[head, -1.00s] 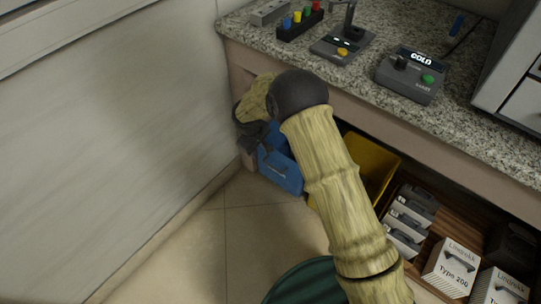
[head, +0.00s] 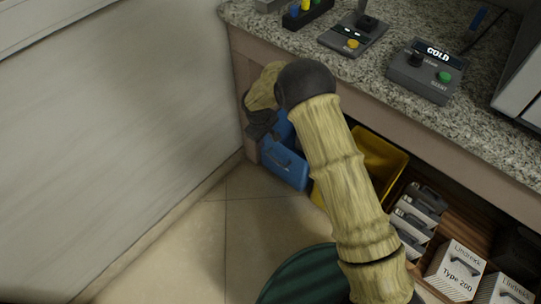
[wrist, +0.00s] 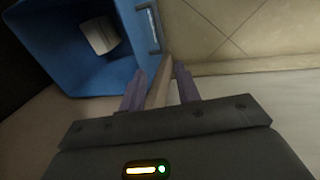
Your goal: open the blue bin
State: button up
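The blue bin (head: 284,168) sits under the counter at its left end, with its handled front facing the floor space. In the wrist view the bin (wrist: 88,75) is at the upper left, and its inside shows. A whitish object (wrist: 99,36) lies inside it. The bin's grey handle (wrist: 152,28) is on its right-hand wall in that view. My gripper (wrist: 160,88) is open, with its two fingers apart and nothing gripped between them. It is beside the bin. In the head view my gripper (head: 260,128) is at the bin's left, and my arm covers part of the bin.
A yellow bin (head: 378,158) stands right of the blue one, partly behind my arm. White boxes (head: 458,268) are on the lower shelf. The granite counter (head: 385,75) overhangs, carrying control boxes. A pale wall (head: 120,140) bounds the left; tiled floor (head: 225,220) is clear.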

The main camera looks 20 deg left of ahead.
aim_at(271, 157)
jog(key=w+f+b, duration=0.1)
jog(key=f+b, duration=0.1)
jog(key=f, duration=0.3)
jog(key=f+b, duration=0.2)
jog(key=f, duration=0.2)
jog(key=w+d+f+b, duration=0.1)
jog(key=f+b, duration=0.1)
jog(key=f, duration=0.3)
jog(key=shift+w+f, duration=0.35)
grip_shut()
